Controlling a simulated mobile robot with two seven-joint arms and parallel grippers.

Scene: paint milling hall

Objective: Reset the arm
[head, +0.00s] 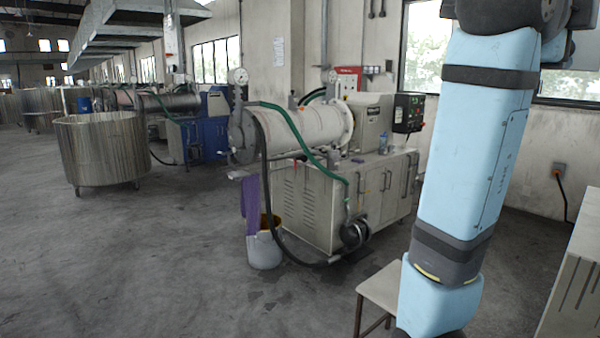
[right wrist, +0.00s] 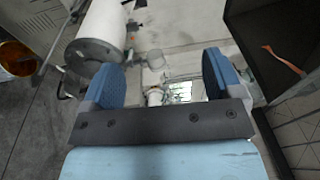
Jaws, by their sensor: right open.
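My right arm (head: 465,150), light blue with dark bands, hangs down at the right of the head view and runs out at the bottom. Its hand is not visible there. In the right wrist view my right gripper (right wrist: 163,76) is open, with its two blue-padded fingers wide apart. It holds nothing. Through the gap I see a small pale cup-like shape (right wrist: 155,59) and other small bright items beyond, too small to tell. My left gripper is in neither view.
A mill with a pale horizontal drum (head: 300,132) stands on a grey cabinet (head: 318,212). A bucket (head: 264,248) and a stool (head: 378,294) are near it. A large metal vat (head: 100,150) stands left. The left foreground floor is clear. A dark open-fronted box (right wrist: 262,35) is at the wrist view's right.

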